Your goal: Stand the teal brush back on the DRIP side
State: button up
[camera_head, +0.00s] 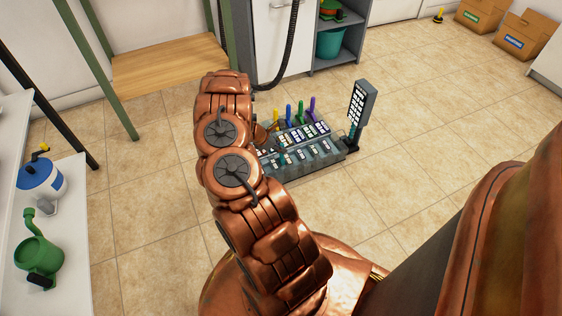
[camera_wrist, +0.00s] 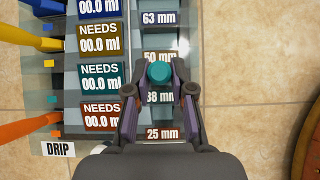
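In the wrist view the teal brush (camera_wrist: 159,71) shows from above as a round teal end, upright over the column with mm labels. My gripper (camera_wrist: 160,78) has its two fingertips against both sides of it and looks shut on it. The brush's lower part is hidden. To the left is the DRIP side, marked by a DRIP label (camera_wrist: 58,149). Its teal-labelled NEEDS row (camera_wrist: 101,77) has no brush handle in it. In the head view my arm hides the gripper above the left part of the grey wringer station (camera_head: 330,160).
On the DRIP side a yellow handle (camera_wrist: 30,38) and an orange handle (camera_wrist: 28,129) stand on either side of the teal row. In the head view, green, blue (camera_head: 301,111) and purple (camera_head: 312,105) handles also stand there. A tall grey panel (camera_head: 361,105) rises at the station's right end.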

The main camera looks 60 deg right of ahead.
grip_shut()
jog(key=shift+r, duration=0.15)
